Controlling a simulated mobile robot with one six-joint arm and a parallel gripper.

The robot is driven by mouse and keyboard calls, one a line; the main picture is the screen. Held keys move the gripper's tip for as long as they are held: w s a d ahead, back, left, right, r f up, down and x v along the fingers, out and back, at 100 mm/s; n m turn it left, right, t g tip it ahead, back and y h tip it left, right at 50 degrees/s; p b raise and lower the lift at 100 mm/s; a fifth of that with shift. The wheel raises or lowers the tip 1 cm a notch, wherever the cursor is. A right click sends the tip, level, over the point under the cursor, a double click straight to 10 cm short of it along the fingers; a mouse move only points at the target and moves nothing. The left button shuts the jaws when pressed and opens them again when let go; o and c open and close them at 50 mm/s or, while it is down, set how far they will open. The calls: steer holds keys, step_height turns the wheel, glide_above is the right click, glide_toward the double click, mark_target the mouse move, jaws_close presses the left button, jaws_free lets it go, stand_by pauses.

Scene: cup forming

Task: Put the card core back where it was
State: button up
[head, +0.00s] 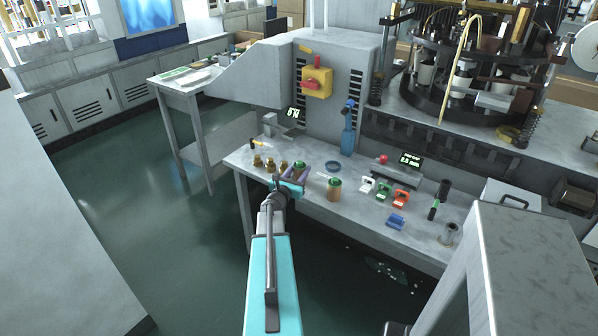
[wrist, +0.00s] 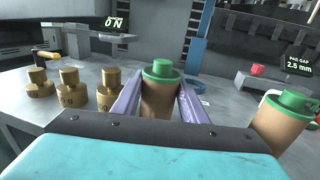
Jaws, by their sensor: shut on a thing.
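A brown card core with a green cap (wrist: 158,100) stands upright between the two purple fingers of my gripper (wrist: 160,108) in the wrist view. The fingers are shut on its sides. In the head view my gripper (head: 292,186) is over the front left part of the grey bench, and the green cap (head: 300,166) shows just behind it. I cannot tell whether the core's base touches the bench. A second brown core with a green cap (wrist: 278,122) stands to the right, apart from my gripper; it also shows in the head view (head: 334,191).
Several brass weights (wrist: 70,90) stand close on the left. White, green and red clamp-like pieces (head: 384,188) and a "2.5 mm" display (head: 410,159) are farther right. The bench's front edge is near.

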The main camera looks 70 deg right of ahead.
steer(key=shift+f, duration=0.1)
steer(key=o, duration=1)
steer(key=shift+o, duration=0.2)
steer(key=shift+r, duration=0.25)
steer(key=shift+a+f, duration=0.1)
steer(key=shift+a, duration=0.3)
steer(key=a+b, duration=0.2)
steer(key=a, duration=0.9)
steer(key=shift+w+a, duration=0.15)
steer(key=shift+w, duration=0.2)
